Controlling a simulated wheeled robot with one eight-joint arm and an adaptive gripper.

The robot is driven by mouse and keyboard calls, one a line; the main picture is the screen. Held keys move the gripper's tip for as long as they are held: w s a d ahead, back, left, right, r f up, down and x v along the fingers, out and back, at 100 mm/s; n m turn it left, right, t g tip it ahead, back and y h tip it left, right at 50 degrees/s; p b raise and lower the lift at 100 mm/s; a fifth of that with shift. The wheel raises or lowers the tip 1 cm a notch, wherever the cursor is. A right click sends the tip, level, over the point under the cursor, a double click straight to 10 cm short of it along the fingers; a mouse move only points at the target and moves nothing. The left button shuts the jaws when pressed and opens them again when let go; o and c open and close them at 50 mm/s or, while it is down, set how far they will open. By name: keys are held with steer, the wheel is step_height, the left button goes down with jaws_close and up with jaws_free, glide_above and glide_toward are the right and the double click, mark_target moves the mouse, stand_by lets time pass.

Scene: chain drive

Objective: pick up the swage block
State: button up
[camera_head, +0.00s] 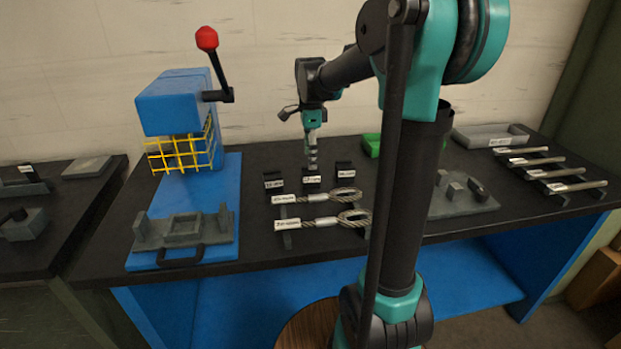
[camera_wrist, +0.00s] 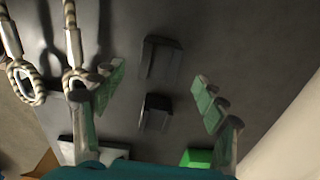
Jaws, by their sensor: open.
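Small dark blocks stand in a row on the black bench, each with a white label too small to read: a left one (camera_head: 273,183), a middle one (camera_head: 312,179) and a right one (camera_head: 345,170). I cannot tell which is the swage block. My gripper (camera_head: 311,160) points down above the row, close to the middle block. In the wrist view my gripper (camera_wrist: 160,98) is open and empty, with one dark block (camera_wrist: 155,113) showing between its fingers and another (camera_wrist: 162,60) farther up the picture.
Two wire rope slings (camera_head: 320,222) lie on supports in front of the blocks. A blue press (camera_head: 172,105) with a yellow guard stands at left. A green object (camera_head: 371,145) is behind, right of my gripper. Several metal rods (camera_head: 545,163) lie at right. My arm hides part of the bench.

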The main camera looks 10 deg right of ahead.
mark_target(311, 172)
steer(key=shift+f, duration=3.9)
steer(key=shift+c, duration=0.3)
jaws_close()
